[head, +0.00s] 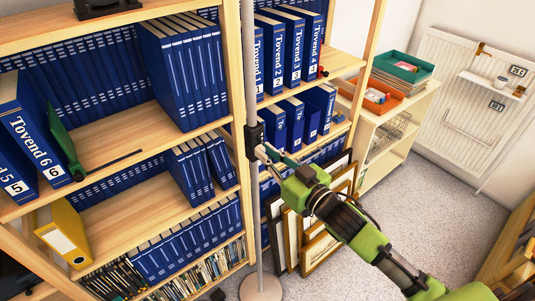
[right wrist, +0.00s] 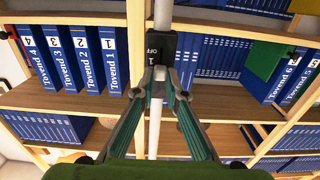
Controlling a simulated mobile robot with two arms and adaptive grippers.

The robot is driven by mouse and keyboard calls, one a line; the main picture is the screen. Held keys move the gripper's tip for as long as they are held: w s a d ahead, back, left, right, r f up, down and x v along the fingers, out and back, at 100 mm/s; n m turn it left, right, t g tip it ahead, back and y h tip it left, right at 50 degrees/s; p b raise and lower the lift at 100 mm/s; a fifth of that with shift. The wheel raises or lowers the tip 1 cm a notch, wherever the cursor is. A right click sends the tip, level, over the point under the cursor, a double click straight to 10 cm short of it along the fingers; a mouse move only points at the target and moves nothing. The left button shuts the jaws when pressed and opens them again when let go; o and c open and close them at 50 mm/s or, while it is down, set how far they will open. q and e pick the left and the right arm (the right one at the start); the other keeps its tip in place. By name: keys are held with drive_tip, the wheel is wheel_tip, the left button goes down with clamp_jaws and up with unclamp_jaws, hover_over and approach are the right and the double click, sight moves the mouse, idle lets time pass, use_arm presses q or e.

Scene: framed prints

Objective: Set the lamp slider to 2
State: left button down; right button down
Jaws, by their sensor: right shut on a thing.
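The lamp's pale pole (head: 250,60) stands upright in front of the bookshelf. The lamp slider is a black block (head: 254,137) on this pole, about halfway up the head view. In the right wrist view the black slider (right wrist: 161,47) carries white marks that look like "OFF" and "1"; its setting cannot be read for certain. My right gripper (head: 261,153) reaches it from the lower right. In the right wrist view its fingertips (right wrist: 159,76) are closed together at the slider's lower edge, shut on it, and partly hide it. My left gripper is not in view.
The bookshelf (head: 130,112) with blue binders stands close behind the pole. The lamp's round base (head: 261,288) is on the carpet. Framed prints (head: 322,247) lean by the shelf. A white cabinet (head: 380,130) with trays stands behind right. Carpet (head: 429,209) is clear at right.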

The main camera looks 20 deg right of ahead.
drive_tip(key=shift+r, duration=0.15)
drive_tip(key=c, duration=2)
unclamp_jaws()
drive_tip(key=shift+c, duration=0.2)
drive_tip(key=shift+s, duration=0.1)
drive_tip(key=v, duration=1.2)
